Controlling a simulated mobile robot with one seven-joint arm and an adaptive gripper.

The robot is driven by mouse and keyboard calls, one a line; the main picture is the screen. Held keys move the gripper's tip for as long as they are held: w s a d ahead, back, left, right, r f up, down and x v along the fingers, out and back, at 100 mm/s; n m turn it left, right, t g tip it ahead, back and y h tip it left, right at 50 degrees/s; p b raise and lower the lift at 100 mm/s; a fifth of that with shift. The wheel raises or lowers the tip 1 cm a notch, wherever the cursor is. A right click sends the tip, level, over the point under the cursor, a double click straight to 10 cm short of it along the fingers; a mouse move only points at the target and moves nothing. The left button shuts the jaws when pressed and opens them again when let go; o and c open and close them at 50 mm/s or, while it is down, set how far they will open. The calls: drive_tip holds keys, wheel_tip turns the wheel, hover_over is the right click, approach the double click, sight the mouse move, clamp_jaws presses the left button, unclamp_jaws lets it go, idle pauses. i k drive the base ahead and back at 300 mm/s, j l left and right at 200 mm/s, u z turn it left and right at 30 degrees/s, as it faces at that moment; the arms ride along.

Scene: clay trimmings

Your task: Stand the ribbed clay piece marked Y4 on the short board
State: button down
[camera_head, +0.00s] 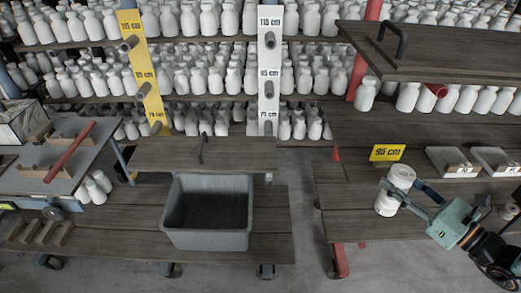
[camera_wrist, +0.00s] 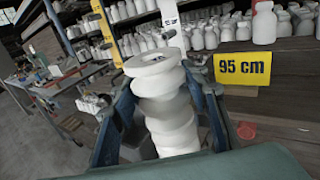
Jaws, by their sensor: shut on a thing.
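A white ribbed clay piece (camera_head: 393,190) is held roughly upright over the right-hand wooden bench; it also shows in the wrist view (camera_wrist: 166,105). My gripper (camera_head: 404,196) is shut on it, with one finger on each side of its body. I see no Y4 mark on the piece, and I cannot tell whether its base touches the bench. A short dark wooden board (camera_head: 240,152) with a black handle lies to the left, behind and above a grey bin. No clay piece stands on it.
The grey bin (camera_head: 207,240) stands on the low left bench. A yellow 95 cm sign (camera_head: 387,153) is just behind the held piece. Another handled board (camera_head: 455,60) is at upper right. White trays (camera_head: 452,163) lie right. Shelves of white bottles fill the back.

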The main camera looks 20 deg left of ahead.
sight(242, 152)
drive_tip(key=u, duration=1)
drive_tip(key=i+l+u, duration=0.3)
drive_tip(key=i+j, duration=0.2)
drive_tip(key=i, duration=0.25)
